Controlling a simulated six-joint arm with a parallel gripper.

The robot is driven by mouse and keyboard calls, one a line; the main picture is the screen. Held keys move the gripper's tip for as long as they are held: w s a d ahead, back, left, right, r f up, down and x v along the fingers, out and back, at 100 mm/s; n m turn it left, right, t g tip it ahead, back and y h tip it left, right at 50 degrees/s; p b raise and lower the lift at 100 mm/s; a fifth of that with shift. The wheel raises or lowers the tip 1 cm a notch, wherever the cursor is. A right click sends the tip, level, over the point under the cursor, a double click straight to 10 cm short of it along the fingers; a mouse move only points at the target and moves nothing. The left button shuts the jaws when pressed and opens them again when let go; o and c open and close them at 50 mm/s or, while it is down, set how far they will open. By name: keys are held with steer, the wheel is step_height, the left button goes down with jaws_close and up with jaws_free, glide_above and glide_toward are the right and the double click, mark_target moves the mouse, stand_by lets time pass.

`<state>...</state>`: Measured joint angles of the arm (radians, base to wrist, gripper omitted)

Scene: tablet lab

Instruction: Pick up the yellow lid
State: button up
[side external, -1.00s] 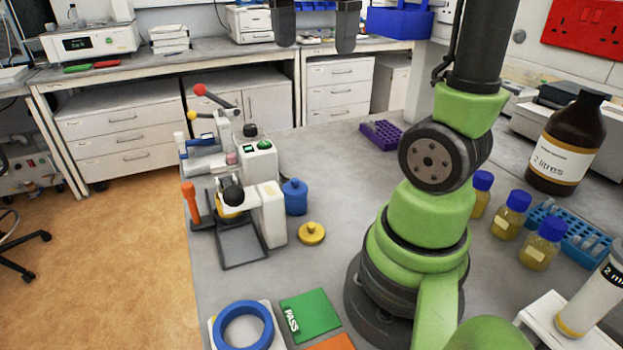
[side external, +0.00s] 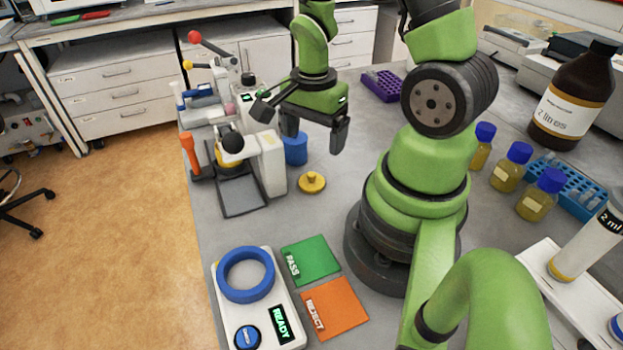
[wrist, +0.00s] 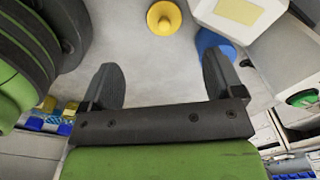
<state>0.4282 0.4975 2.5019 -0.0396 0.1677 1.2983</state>
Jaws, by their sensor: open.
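The yellow lid (side external: 311,182) is a small round disc with a knob on top. My gripper partly hides the blue canister in the side view.
A white press machine (side external: 268,165) stands left of the lid. In front lie a green PASS pad (side external: 315,256), an orange REJECT pad (side external: 338,308) and a scale with a blue ring (side external: 246,293). Bottles (side external: 512,165) stand to the right.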

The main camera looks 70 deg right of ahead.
mark_target(311, 174)
steer(key=shift+w+d+f, duration=0.1)
steer(key=shift+w+f, duration=0.05)
steer(key=shift+f, duration=2.35)
steer(key=shift+w+d+f, duration=0.1)
steer(key=shift+f, duration=2.4)
steer(key=c, duration=1)
